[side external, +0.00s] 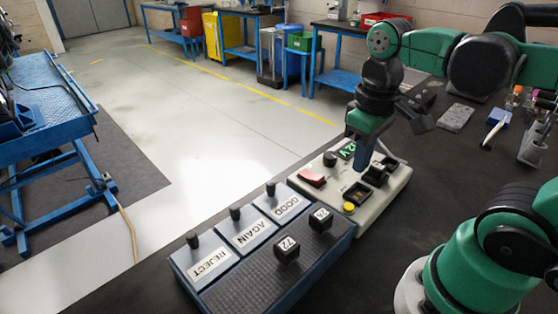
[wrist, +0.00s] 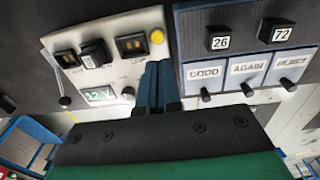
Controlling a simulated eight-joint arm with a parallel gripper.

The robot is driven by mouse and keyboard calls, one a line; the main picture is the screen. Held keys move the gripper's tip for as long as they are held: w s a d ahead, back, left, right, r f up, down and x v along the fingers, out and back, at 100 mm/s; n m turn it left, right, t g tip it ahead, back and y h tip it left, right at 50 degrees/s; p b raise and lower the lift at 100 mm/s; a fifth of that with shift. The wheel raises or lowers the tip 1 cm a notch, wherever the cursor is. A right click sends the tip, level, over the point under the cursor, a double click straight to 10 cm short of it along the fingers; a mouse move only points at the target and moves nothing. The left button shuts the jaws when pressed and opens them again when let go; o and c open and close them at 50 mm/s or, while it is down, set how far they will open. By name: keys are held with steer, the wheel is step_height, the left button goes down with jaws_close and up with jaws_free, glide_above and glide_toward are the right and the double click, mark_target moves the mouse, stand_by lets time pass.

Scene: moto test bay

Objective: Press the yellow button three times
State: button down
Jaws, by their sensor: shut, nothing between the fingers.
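The yellow button (side external: 349,207) is a small round knob at the near corner of a cream test box (side external: 391,193). In the wrist view the yellow button (wrist: 157,36) shows at the box's upper right edge, beyond my fingertips and apart from them. My gripper (side external: 362,166) points down over the box, its blue fingers closed together and empty. In the wrist view my gripper (wrist: 157,66) shows its fingers side by side, along the box's right edge. From the side, the exact height of the tips above the box is hard to tell.
The box carries a red switch (side external: 312,177), black blocks and a green display (wrist: 101,95). Beside it a blue tray (side external: 222,267) has labelled sections GOOD, AGAIN and REJECT with upright knobs, plus black blocks numbered 26 and 72. Tools lie at the table's right.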

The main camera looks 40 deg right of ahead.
mark_target(349, 209)
steer(key=shift+w+d+f, duration=0.1)
steer(key=shift+w+f, duration=0.05)
steer(key=shift+f, duration=4.4)
steer(key=shift+f, duration=0.9)
steer(key=shift+w+d+r, duration=0.1)
steer(key=shift+r, duration=4.2)
steer(key=r+m+t+y, duration=0.1)
steer(key=m, duration=0.5)
steer(key=r+m+t+y, duration=0.1)
steer(key=m+t+y, duration=0.1)
steer(key=m, duration=0.4)
steer(key=d+r+m+t+y, duration=0.1)
steer(key=m+t+y, duration=0.1)
steer(key=m, duration=0.5)
steer(key=shift+r, duration=0.15)
